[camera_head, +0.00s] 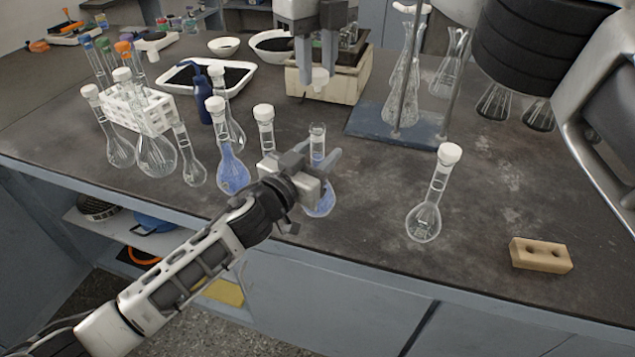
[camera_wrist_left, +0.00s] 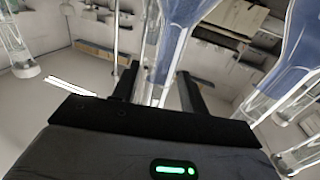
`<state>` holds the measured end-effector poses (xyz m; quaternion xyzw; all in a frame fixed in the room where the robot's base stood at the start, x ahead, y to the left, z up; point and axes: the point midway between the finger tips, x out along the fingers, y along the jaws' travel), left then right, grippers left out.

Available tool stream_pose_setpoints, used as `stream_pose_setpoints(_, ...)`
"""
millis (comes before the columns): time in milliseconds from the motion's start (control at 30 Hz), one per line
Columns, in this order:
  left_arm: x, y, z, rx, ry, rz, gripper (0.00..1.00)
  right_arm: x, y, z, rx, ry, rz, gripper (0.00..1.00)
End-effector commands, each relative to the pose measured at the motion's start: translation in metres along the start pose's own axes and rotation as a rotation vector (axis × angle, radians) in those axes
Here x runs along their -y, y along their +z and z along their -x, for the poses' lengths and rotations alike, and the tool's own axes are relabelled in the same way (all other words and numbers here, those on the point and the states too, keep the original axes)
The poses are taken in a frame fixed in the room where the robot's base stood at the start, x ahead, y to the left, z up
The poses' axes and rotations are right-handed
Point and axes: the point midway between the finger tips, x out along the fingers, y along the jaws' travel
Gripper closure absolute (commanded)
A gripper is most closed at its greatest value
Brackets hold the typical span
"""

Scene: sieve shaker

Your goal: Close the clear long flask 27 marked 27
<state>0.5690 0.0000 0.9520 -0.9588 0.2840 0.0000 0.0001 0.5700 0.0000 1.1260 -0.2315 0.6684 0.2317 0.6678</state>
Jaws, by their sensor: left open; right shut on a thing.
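A long-necked flask (camera_head: 317,139) with bluish contents and no stopper on its mouth stands near the bench's front edge. No number on it is legible. My left gripper (camera_head: 322,162) is at its neck, with open jaws. In the left wrist view, the clear neck (camera_wrist_left: 160,72) runs between the two dark fingers of my left gripper (camera_wrist_left: 158,85), with gaps at the sides. My right gripper (camera_head: 318,70) is above and behind the flask, shut on a white stopper (camera_head: 319,83). The stopper is apart from the flask's mouth. My left gripper hides part of the flask.
Several stoppered flasks stand to the left, including a blue one (camera_head: 232,168) close by. Another stoppered flask (camera_head: 424,221) and a tan block with holes (camera_head: 541,255) are on the right. A blue-based stand (camera_head: 372,128) is behind.

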Motion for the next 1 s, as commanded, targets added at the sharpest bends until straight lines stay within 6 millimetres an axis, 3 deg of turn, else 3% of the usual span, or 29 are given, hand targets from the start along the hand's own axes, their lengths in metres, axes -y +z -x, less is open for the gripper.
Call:
stream_pose_setpoints(67,0.0,0.0,0.0,0.0,0.0,0.0,0.56,0.0,0.0,0.0,0.0,0.0,0.0,0.91)
stream_pose_setpoints(233,0.0,0.0,0.0,0.0,0.0,0.0,1.0,0.0,0.0,0.0,0.0,0.0,0.0,0.91)
stream_pose_setpoints(433,0.0,0.0,0.0,0.0,0.0,0.0,1.0,0.001,0.0,-0.006,-0.001,0.001,0.0,0.91)
stream_pose_setpoints(733,0.0,0.0,0.0,0.0,-0.001,0.0,1.0,0.0,0.0,-0.046,-0.003,0.0,0.0,0.91)
stream_pose_setpoints(1000,0.0,0.0,0.0,0.0,-0.001,0.0,1.0,0.0,0.0,-0.05,-0.002,-0.001,0.0,0.91)
